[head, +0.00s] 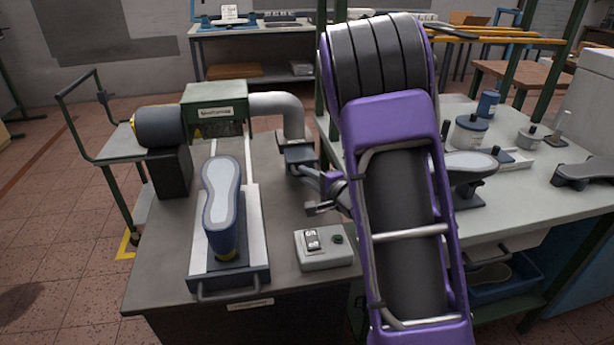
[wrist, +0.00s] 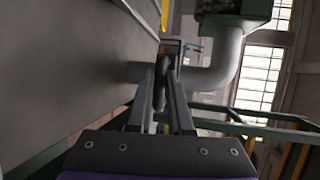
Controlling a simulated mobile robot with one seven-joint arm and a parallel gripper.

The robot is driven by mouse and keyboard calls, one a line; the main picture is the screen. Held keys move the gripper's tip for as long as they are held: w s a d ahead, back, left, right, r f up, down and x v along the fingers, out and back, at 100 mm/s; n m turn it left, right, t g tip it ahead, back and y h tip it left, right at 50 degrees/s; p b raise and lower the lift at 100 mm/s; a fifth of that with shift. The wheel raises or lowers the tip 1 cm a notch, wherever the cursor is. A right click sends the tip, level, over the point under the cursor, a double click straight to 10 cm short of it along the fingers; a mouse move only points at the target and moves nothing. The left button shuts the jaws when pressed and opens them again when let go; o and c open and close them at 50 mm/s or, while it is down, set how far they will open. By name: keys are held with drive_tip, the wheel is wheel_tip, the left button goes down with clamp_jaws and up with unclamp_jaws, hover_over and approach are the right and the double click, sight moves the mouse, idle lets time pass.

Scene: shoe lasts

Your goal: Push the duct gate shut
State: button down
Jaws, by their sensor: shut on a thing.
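The duct gate (head: 299,156) is a dark blue-grey block at the lower end of the pale bent duct pipe (head: 283,105), just above the bench. In the wrist view the gate (wrist: 171,47) is straight ahead, beside the pipe (wrist: 220,66). My gripper (head: 313,173) reaches in from the right and meets the gate's near right side. In the wrist view my gripper's two fingers (wrist: 162,82) are close together with a dark part of the gate between them. The fingers hide some of this part, and I cannot tell how far the gate stands open.
A control box (head: 324,248) with a green button sits below my gripper. A green-topped machine (head: 214,105) is behind. The right bench holds tins and another last (head: 470,163).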

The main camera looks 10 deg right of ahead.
sight(307, 162)
drive_tip(key=shift+w, duration=0.1)
drive_tip(key=w+p, duration=0.1)
drive_tip(key=w, duration=0.5)
drive_tip(key=shift+w, duration=0.3)
drive_tip(key=shift+w+r, duration=0.15)
drive_tip(key=shift+w, duration=0.1)
drive_tip(key=c, duration=0.8)
unclamp_jaws()
drive_tip(key=shift+w, duration=0.15)
drive_tip(key=shift+c, duration=0.2)
drive_tip(key=p+v, duration=0.1)
drive_tip(key=v, duration=1.6)
drive_tip(key=shift+s+p, duration=0.25)
drive_tip(key=shift+p, duration=0.15)
